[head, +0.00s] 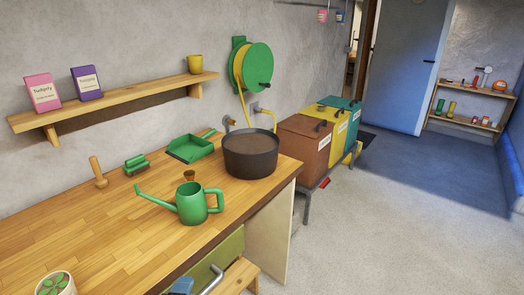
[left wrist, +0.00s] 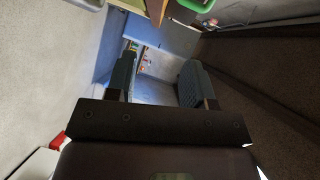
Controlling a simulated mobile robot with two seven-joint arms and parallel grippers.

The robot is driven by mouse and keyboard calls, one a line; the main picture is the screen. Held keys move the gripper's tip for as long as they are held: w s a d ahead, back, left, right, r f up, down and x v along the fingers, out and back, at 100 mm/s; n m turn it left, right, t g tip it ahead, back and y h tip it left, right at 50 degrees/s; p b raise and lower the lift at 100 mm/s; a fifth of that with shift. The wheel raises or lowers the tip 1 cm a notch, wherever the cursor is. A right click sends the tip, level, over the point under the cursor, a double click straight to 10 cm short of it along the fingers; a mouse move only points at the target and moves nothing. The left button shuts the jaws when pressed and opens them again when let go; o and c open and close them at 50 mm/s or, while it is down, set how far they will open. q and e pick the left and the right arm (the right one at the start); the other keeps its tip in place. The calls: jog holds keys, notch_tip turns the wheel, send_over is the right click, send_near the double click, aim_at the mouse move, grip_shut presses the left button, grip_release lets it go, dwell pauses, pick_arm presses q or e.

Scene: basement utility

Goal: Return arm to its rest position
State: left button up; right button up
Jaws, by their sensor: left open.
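My left gripper (left wrist: 157,78) shows in the left wrist view with its two dark fingers apart and nothing between them. Beyond the fingers the left wrist view shows floor and furniture, seen tilted. Neither of my arms can be made out in the head view. My right gripper is in neither view.
The wooden workbench (head: 85,222) holds a green watering can (head: 191,203), a dark pot (head: 250,155), a green dustpan (head: 190,148) and a potted plant (head: 55,284). A drawer (head: 212,262) is under it. Colored bins (head: 305,150) stand beyond. The floor (head: 400,220) at right is clear.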

pick_arm(q)
jog(key=s+a+f+n+g+y, duration=0.2)
jog(key=s+a+f+n+g, duration=0.2)
jog(key=s+a+f+n, duration=0.7)
jog(key=s+f+n, duration=0.1)
jog(key=s+n, duration=0.1)
jog(key=n, duration=0.3)
jog(key=shift+s+f+n, duration=0.25)
jog(key=shift+f+n, duration=0.05)
jog(key=shift+n, duration=0.1)
